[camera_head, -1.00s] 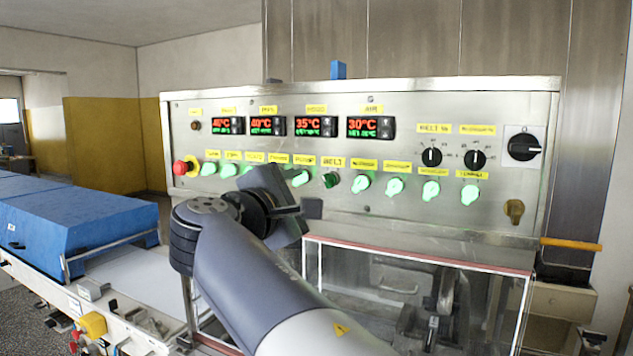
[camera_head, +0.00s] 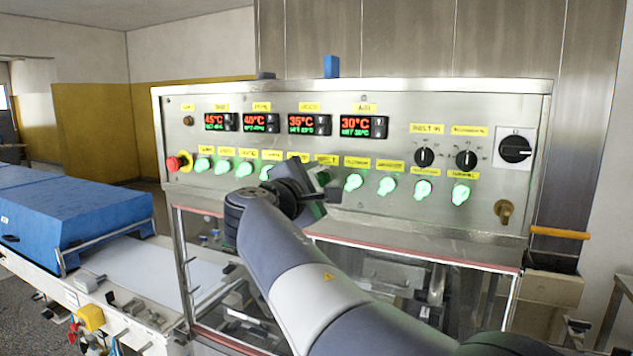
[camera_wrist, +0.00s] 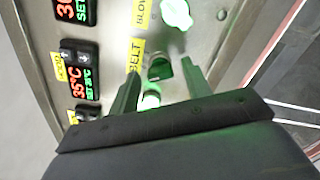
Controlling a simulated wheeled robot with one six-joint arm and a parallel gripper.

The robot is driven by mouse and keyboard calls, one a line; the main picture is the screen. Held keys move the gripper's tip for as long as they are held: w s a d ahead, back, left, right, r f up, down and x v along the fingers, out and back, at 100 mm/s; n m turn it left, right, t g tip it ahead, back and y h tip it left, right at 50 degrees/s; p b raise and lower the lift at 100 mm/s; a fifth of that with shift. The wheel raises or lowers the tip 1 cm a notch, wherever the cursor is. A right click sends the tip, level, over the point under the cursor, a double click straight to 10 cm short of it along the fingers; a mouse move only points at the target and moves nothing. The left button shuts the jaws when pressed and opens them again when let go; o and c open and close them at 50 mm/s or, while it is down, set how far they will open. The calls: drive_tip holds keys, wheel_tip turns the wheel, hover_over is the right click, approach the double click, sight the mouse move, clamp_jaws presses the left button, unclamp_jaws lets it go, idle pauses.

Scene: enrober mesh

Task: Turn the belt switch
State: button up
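The belt switch (camera_wrist: 160,68) is a dark green, unlit knob in the wrist view, beside the yellow BELT label (camera_wrist: 135,55). In the head view my gripper hides the switch, and its yellow label (camera_head: 327,160) shows just above. My gripper (camera_wrist: 162,74) is open, with one finger on each side of the switch and a gap to it. I cannot tell whether the fingertips reach past the knob's face. In the head view my gripper (camera_head: 318,181) is close in front of the panel.
The steel control panel (camera_head: 300,90) carries a row of glowing green knobs (camera_head: 387,186), temperature displays (camera_head: 363,126), black dials (camera_head: 424,156) and a red stop button (camera_head: 176,163). A clear-windowed cabinet is below. A blue cover (camera_head: 80,215) stands over the conveyor at left.

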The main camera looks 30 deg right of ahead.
drive_tip(key=c, duration=0.9)
